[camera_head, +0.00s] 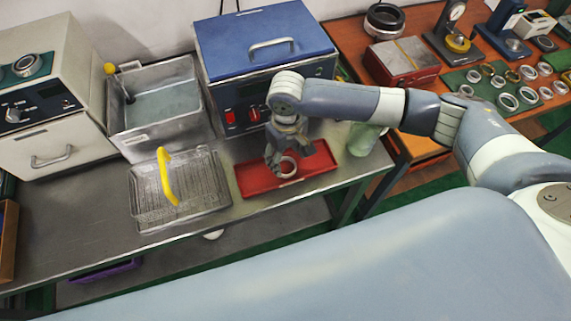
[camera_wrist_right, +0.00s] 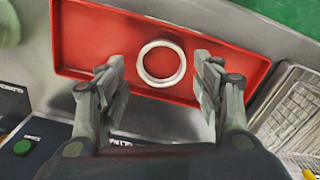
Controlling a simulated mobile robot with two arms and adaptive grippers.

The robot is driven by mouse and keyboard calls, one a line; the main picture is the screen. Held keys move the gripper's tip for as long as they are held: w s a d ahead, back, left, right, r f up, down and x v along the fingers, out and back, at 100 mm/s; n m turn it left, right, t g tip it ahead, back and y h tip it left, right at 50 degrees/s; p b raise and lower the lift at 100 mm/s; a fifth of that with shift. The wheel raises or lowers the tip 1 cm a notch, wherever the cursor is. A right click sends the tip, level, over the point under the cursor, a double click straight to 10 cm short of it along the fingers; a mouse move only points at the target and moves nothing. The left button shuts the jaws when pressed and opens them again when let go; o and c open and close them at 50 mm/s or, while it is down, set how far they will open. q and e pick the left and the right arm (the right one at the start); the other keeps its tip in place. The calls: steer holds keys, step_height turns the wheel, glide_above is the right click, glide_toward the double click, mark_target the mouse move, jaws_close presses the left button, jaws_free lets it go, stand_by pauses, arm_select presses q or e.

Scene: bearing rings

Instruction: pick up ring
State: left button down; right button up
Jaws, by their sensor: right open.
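A silver-white ring (camera_head: 286,167) lies flat in a shallow red tray (camera_head: 321,164) on the metal bench. The ring also shows in the right wrist view (camera_wrist_right: 161,63), inside the red tray (camera_wrist_right: 225,63). My right gripper (camera_head: 277,163) is over the tray, right at the ring in the head view. In the right wrist view my right gripper (camera_wrist_right: 163,72) is open, with one finger on each side of the ring and gaps between fingers and ring. My left gripper is not in view.
A wire basket (camera_head: 212,203) with a yellow handle stands left of the tray. A blue-lidded machine (camera_head: 222,50) stands behind it, and a metal basin (camera_head: 190,108) behind the basket. A greenish jar (camera_head: 363,139) stands to the right.

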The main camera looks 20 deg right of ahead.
mark_target(287, 167)
steer(key=shift+s+f, duration=0.1)
steer(key=shift+f, duration=1.6)
steer(key=shift+c, duration=0.2)
steer(key=c, duration=0.8)
